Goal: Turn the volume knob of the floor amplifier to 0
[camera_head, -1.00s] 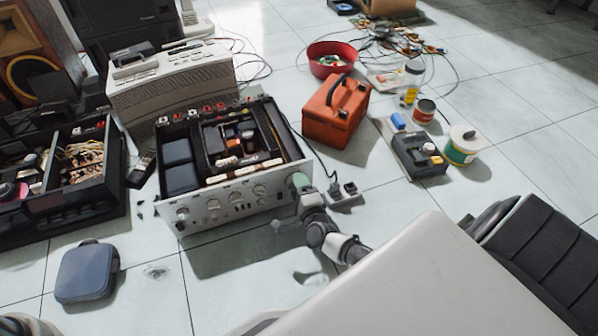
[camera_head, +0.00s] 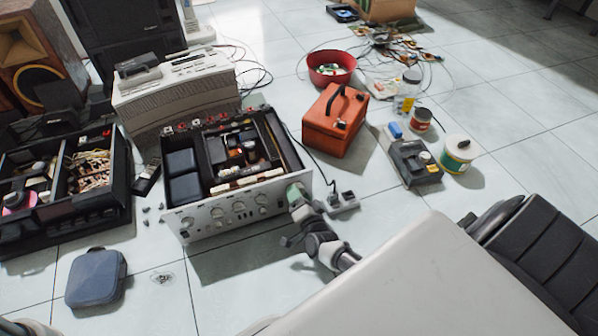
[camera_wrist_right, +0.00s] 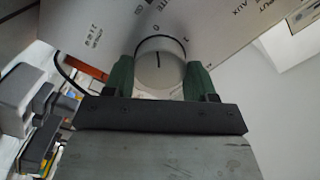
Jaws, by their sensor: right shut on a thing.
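The amplifier (camera_head: 225,215) stands on the tiled floor with its top open and its silver front panel, with several knobs, towards me. My right gripper (camera_head: 297,192) is at the right end of that panel. In the right wrist view, the green fingers of my right gripper (camera_wrist_right: 160,78) are shut on the sides of the round silver volume knob (camera_wrist_right: 158,62). The knob's dark pointer line points almost straight up in that view, close to the printed 0; a 1 is printed to its right. In the head view the gripper hides this knob. My left gripper is out of view.
An orange box (camera_head: 335,122) and a power strip (camera_head: 343,203) lie right of the amplifier. A black open unit (camera_head: 65,205) is to the left, and a blue case (camera_head: 96,278) lies at the front left.

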